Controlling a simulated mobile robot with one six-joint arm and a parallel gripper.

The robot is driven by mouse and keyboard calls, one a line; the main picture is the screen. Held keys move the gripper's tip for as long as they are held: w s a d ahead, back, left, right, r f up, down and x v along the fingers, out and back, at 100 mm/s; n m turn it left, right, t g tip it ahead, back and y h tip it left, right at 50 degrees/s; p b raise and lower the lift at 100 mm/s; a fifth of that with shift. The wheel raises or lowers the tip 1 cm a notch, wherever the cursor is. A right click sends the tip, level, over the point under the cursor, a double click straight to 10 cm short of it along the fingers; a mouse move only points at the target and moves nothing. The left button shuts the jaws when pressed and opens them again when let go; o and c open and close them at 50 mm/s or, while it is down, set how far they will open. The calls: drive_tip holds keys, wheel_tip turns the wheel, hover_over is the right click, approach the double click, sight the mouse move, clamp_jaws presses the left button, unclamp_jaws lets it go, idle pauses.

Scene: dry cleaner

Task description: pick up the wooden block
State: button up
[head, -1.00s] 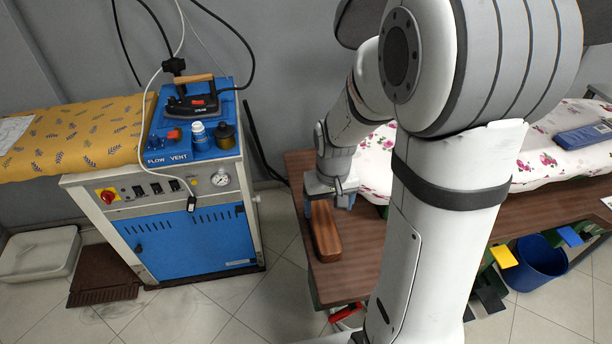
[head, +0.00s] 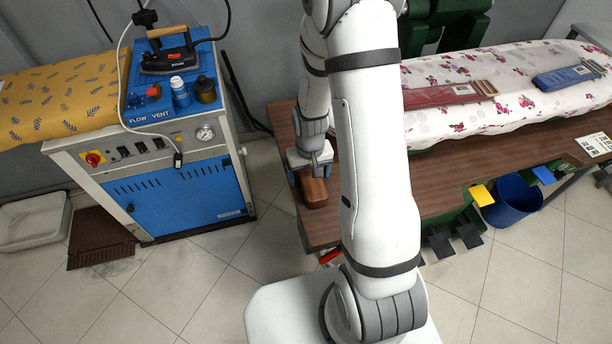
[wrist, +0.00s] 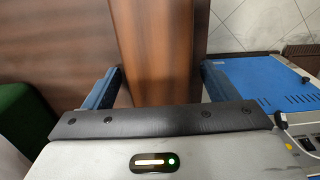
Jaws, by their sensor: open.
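The wooden block (head: 314,193) is a reddish-brown bar lying on the brown table's left end. In the head view its far part is hidden under my gripper (head: 309,174). In the wrist view the block (wrist: 156,45) runs up the middle of the picture, between the two blue fingers of my gripper (wrist: 158,88). The gripper is open, with one finger on each side of the block and narrow gaps beside it. I cannot tell how far down the fingers reach along the block's sides.
The table (head: 437,190) is bare right of my arm. A floral ironing board (head: 530,105) with a red folded item (head: 440,95) and a blue one (head: 570,75) stands behind it. A blue steam unit (head: 185,205) stands left, across a tiled gap. A blue bin (head: 512,200) is right.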

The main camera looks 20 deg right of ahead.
drive_tip(key=shift+f, duration=0.3)
drive_tip(key=c, duration=1.3)
